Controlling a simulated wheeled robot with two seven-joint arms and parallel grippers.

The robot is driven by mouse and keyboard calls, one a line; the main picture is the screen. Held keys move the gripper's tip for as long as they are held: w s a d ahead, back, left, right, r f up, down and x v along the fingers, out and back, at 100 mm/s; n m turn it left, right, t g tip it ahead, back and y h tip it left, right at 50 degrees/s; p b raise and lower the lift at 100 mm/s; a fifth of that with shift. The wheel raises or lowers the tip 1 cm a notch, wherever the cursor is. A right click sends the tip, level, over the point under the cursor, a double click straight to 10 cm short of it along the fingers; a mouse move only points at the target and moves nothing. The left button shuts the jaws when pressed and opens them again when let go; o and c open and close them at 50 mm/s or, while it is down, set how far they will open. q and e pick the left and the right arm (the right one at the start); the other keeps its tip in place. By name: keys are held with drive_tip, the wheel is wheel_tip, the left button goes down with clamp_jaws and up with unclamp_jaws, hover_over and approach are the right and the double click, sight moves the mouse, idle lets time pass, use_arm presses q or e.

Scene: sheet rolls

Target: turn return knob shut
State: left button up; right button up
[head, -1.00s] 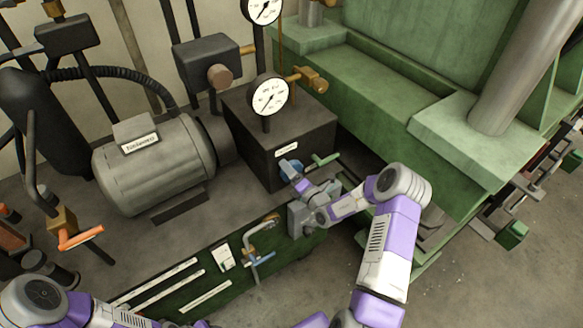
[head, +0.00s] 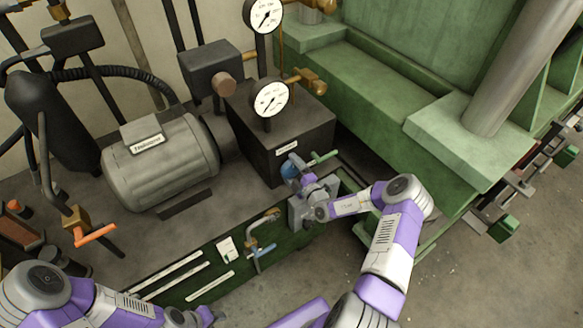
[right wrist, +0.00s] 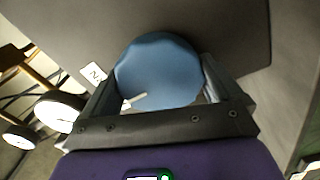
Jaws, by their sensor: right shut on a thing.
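The return knob is a blue, round, lobed knob (right wrist: 158,70) with a pale pointer mark, on the front of a dark box (head: 285,125). In the right wrist view it sits between the two fingers of my right gripper (right wrist: 158,92), which is shut on it. In the head view the right gripper (head: 296,172) reaches the knob (head: 289,169), and the wrist hides part of it. The pale pointer mark points to the lower left of the knob in the wrist view. My left arm shows at the lower left of the head view; its gripper is not clearly seen.
A green lever (head: 323,158) sticks out just right of the knob. Gauges (head: 269,98) stand above the box. A grey motor (head: 160,160) is at left, an orange-handled valve (head: 95,235) at lower left, and a blue-handled clamp (head: 262,240) on the front green panel.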

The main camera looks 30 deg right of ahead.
drive_tip(key=shift+m, duration=0.4)
drive_tip(key=o, duration=0.7)
drive_tip(key=shift+s, duration=0.1)
drive_tip(key=s, duration=0.7)
drive_tip(key=shift+s+d+p, duration=0.25)
drive_tip(key=shift+p, duration=0.15)
drive_tip(key=shift+a, duration=0.1)
